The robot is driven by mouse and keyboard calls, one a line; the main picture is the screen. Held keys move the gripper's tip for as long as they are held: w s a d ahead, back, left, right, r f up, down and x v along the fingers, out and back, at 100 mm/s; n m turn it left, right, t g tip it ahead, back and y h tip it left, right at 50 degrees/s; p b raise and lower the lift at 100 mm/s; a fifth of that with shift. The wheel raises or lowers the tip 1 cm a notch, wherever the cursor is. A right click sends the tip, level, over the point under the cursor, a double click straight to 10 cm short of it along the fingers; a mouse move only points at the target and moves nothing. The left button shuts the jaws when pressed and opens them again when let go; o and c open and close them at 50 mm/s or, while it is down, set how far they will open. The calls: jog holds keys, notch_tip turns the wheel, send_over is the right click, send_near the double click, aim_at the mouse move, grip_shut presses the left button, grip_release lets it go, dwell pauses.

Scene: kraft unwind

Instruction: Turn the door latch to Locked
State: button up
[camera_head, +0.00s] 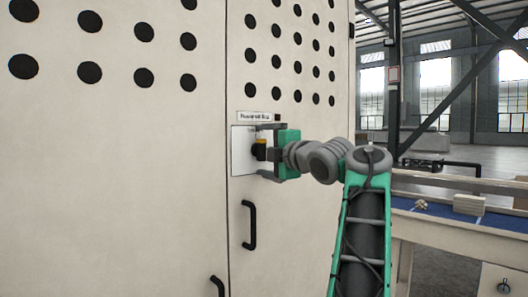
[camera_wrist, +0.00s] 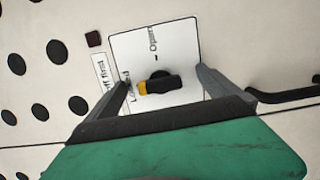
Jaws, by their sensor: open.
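The door latch (camera_head: 259,153) is a black knob with a yellow end, on a white plate (camera_head: 241,155) on the cabinet door. In the wrist view the latch (camera_wrist: 165,85) has its yellow end pointing left, toward a partly hidden word that looks like "Locked". The word "Open" is printed on the plate (camera_wrist: 185,42), above the knob in that view. My gripper (camera_head: 264,150) is open, facing the plate, with one finger above and one below the latch. In the wrist view the fingers of my gripper (camera_wrist: 166,82) stand apart on either side of the knob, with visible gaps.
A black door handle (camera_head: 249,225) is below the plate, and a second handle (camera_head: 218,286) is lower left. A small label (camera_head: 256,116) is above the plate. A bench with a blue top (camera_head: 450,221) stands at the right. The perforated door panels are otherwise flat.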

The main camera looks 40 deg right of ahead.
jog(key=shift+s, duration=0.1)
jog(key=shift+s+d+b, duration=0.1)
jog(key=shift+s+b, duration=0.4)
jog(key=shift+s, duration=2.45)
